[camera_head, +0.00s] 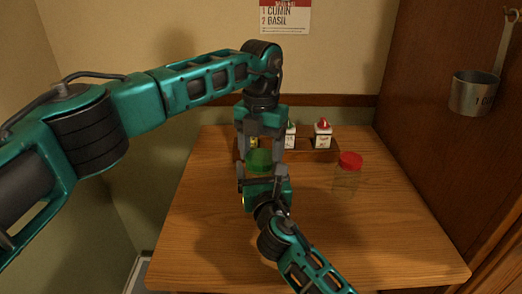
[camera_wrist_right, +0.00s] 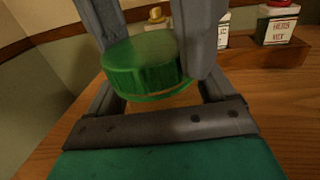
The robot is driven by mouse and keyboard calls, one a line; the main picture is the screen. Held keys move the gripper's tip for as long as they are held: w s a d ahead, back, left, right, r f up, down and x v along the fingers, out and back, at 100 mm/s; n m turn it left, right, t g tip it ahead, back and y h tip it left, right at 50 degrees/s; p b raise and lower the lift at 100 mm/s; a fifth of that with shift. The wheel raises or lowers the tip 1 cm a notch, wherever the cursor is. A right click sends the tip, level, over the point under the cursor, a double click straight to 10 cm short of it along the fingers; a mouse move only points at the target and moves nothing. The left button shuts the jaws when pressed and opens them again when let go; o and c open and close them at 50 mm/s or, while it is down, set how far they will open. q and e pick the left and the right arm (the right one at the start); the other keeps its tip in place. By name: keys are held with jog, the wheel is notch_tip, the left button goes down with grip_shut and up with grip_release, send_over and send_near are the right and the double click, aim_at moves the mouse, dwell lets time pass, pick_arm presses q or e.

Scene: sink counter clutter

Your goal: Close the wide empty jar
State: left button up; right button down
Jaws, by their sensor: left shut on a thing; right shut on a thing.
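A green lid (camera_head: 259,158) sits between my two grippers over the table; it shows large in the right wrist view (camera_wrist_right: 145,65). My left gripper (camera_head: 262,150) comes down from above, shut on the lid, with a finger on either side. My right gripper (camera_head: 257,172) reaches in from the front, lower down, shut on the jar beneath the lid. The clear jar is almost wholly hidden by the lid and fingers; only a faint glassy strip (camera_wrist_right: 160,101) shows under the lid. I cannot tell whether the lid is fully seated.
A clear jar with a red lid (camera_head: 347,175) stands to the right on the wooden table (camera_head: 390,235). Behind is a wooden rack (camera_head: 322,155) with small white containers (camera_head: 322,138). A metal measuring cup (camera_head: 473,93) hangs at right. The table's front right is clear.

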pick_arm(q)
jog(key=m, duration=0.3)
jog(key=shift+m, duration=0.4)
jog(key=m, duration=0.5)
jog(key=shift+m, duration=0.3)
jog(key=m, duration=0.5)
jog(key=shift+m, duration=0.4)
jog(key=m, duration=0.5)
jog(key=o, duration=1.2)
jog(key=shift+o, duration=0.2)
notch_tip(320, 180, up, 12)
